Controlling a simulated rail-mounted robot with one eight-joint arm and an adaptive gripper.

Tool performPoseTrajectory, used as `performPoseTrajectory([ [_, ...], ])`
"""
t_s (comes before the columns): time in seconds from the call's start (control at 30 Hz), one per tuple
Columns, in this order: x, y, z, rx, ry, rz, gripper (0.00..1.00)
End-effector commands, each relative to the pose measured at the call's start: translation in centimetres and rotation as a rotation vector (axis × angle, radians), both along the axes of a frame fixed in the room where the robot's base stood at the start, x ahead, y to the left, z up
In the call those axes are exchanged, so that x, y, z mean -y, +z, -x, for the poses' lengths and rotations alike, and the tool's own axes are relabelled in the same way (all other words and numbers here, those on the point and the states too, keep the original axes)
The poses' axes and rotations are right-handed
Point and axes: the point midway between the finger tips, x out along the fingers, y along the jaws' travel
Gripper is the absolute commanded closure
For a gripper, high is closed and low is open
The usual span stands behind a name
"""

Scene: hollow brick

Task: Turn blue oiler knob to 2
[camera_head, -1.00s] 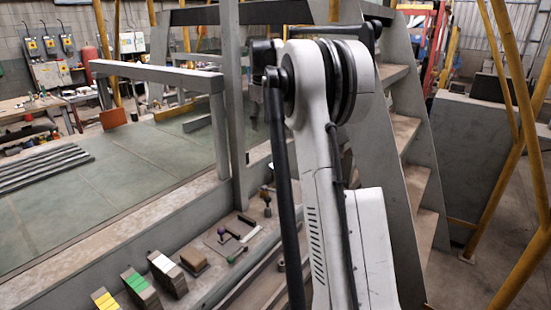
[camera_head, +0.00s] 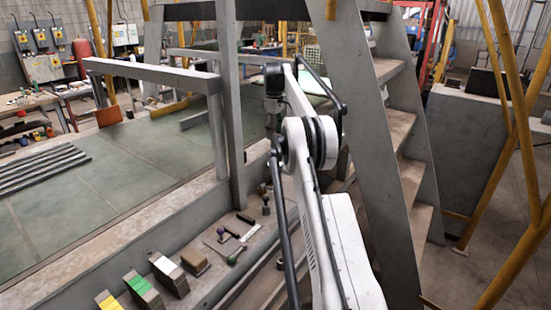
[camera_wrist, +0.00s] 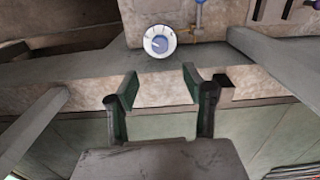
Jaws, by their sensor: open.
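In the wrist view, a round white dial with a blue centre (camera_wrist: 159,42) sits at the top middle, on a pale worn surface. Its markings are too small to read. I cannot tell for sure that it is the blue oiler knob. My gripper (camera_wrist: 160,79) is open and empty. Its two fingers lie below the dial in the picture, apart from it, with the dial roughly in line with the gap between them. In the head view neither the dial nor my fingers can be made out.
A small blue fitting (camera_wrist: 200,14) with a brass-coloured pipe is just right of the dial. Grey beams cross the wrist view. In the head view, a grey staircase (camera_head: 400,140) stands right of my arm, and a ledge with coloured blocks (camera_head: 143,290) lies lower left.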

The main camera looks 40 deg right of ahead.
Motion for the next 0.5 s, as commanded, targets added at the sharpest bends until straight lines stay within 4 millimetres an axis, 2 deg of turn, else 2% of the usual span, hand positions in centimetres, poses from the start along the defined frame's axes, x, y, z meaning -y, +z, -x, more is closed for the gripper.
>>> performPoseTrajectory([
  [0.5,0.0,-8.7,0.0,0.0,0.0,0.0,0.54],
])
